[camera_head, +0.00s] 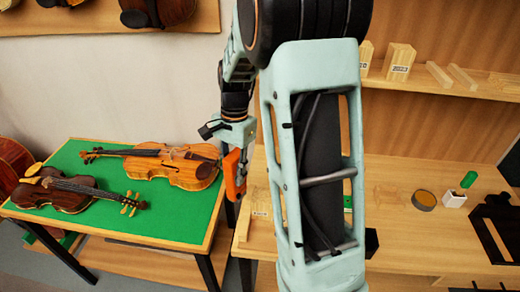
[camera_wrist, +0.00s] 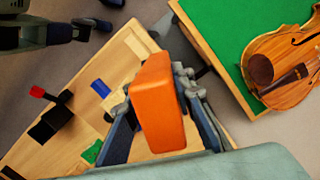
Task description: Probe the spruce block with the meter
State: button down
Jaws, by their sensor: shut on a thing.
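The orange meter (camera_head: 232,178) is held in my gripper (camera_head: 237,158), above the gap between the green-topped table and the wooden bench. In the wrist view the meter (camera_wrist: 158,105) fills the space between the two fingers and hides part of the bench behind it. A pale wood block with a small label (camera_head: 262,213) stands at the bench's left end, to the right of and below the meter, apart from it. I cannot read its label or tell for certain that it is spruce. My arm hides part of the bench.
Two violins (camera_head: 180,166) (camera_head: 72,192) lie on the green-topped table (camera_head: 130,220). The bench (camera_head: 400,240) carries a round tin (camera_head: 424,200), a white cup (camera_head: 454,199) and a black stand (camera_head: 497,225). More pale blocks (camera_head: 399,61) stand on the shelf above.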

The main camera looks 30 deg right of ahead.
jog(key=s+d+r+m+t+b, duration=0.15)
jog(key=d+r+m, duration=0.5)
jog(key=m, duration=1.05)
jog(key=shift+t, duration=0.25)
jog(key=f+b, duration=0.2)
jog(key=f, duration=0.1)
jog(key=d+f+b, duration=0.1)
jog(key=f+b, duration=0.1)
jog(key=shift+w+f, duration=0.2)
jog(key=shift+w, duration=0.05)
jog(key=shift+s+a+f, duration=0.1)
jog(key=shift+s+f, duration=0.05)
jog(key=shift+f, duration=0.4)
dwell(1.3)
notch_tip(320, 180, up, 6)
jog(key=p, duration=0.5)
dwell(0.3)
jog(key=shift+r, duration=0.2)
dwell(0.3)
